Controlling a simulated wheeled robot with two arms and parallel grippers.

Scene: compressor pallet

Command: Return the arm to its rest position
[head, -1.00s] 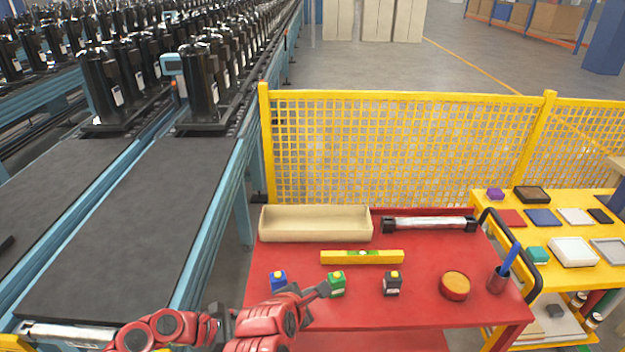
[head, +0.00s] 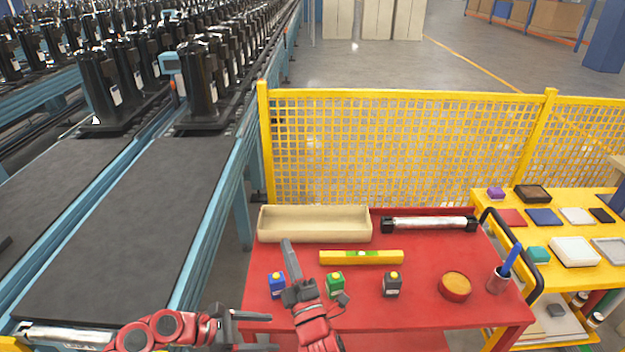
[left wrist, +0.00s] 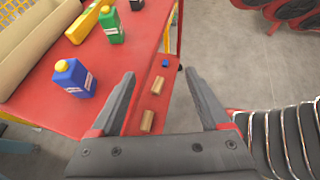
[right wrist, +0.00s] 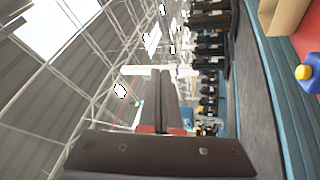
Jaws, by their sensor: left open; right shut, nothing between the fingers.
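My right gripper (head: 288,248) is shut and empty, pointing up in the head view between the blue bottle (head: 277,285) and the green bottle (head: 335,284). In the right wrist view its fingers (right wrist: 155,80) lie together with nothing between them. My left gripper (head: 272,332) is open and empty at the near left edge of the red table (head: 400,316). In the left wrist view its fingers (left wrist: 160,75) are wide apart, with the blue bottle to their upper left. No object is held by either gripper.
A black bottle (head: 392,285), a yellow level (head: 361,257), a beige tray (head: 314,238), a round red tin (head: 455,287) and a pen cup (head: 498,281) stand on the red table. A yellow mesh fence (head: 400,150) is behind; a conveyor (head: 130,230) runs on the left.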

